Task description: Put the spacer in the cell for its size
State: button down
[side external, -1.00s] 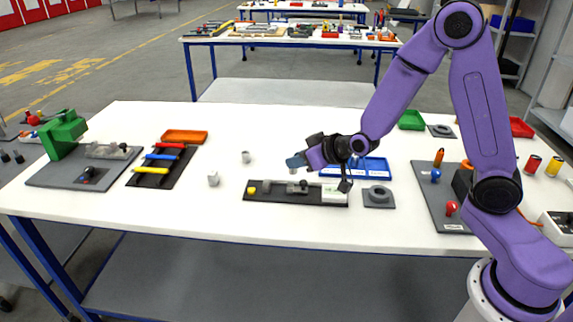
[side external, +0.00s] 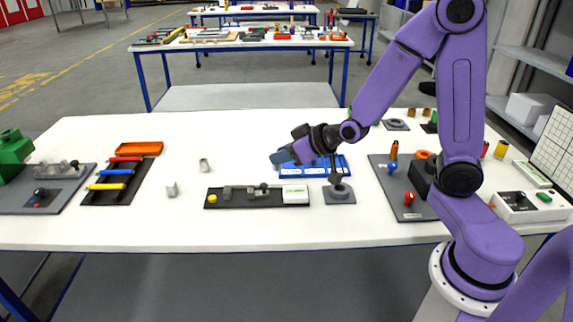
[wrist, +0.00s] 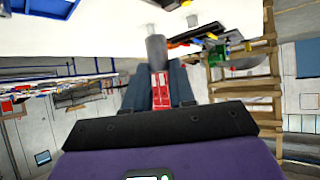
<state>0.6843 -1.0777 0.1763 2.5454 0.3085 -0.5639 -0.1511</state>
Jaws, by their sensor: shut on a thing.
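My gripper (side external: 281,158) points left in the side view, at the left end of the blue tray with cells (side external: 343,172) and apparently above the table. In the wrist view its two dark fingers (wrist: 159,88) are shut on a grey cylindrical spacer (wrist: 156,48), which sticks out past the fingertips. The spacer cannot be made out clearly in the side view. The tray has white labels along its front edge. My gripper and wrist hide part of the tray, so its cells do not show clearly.
Two small grey pieces (side external: 204,165) (side external: 171,189) stand on the table to the left. A dark fixture (side external: 257,197) with a white block lies in front of the tray, beside a grey square plate (side external: 340,195). An orange tray (side external: 139,149) is farther left. The back middle is clear.

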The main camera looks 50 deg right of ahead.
jog(key=s+d, duration=0.1)
jog(key=d, duration=1.4)
jog(key=w+d+f, duration=0.1)
jog(key=w+f, duration=0.2)
jog(key=w, duration=0.1)
jog(key=w+d+f, duration=0.1)
jog(key=w+f, duration=0.2)
jog(key=w, duration=0.1)
jog(key=w+d+f, duration=0.1)
jog(key=w+f, duration=0.3)
jog(key=w, duration=0.1)
jog(key=shift+d, duration=0.3)
jog(key=shift+w+f, duration=0.1)
jog(key=shift+f, duration=0.2)
jog(key=shift+d+f, duration=0.1)
jog(key=shift+f, duration=1.35)
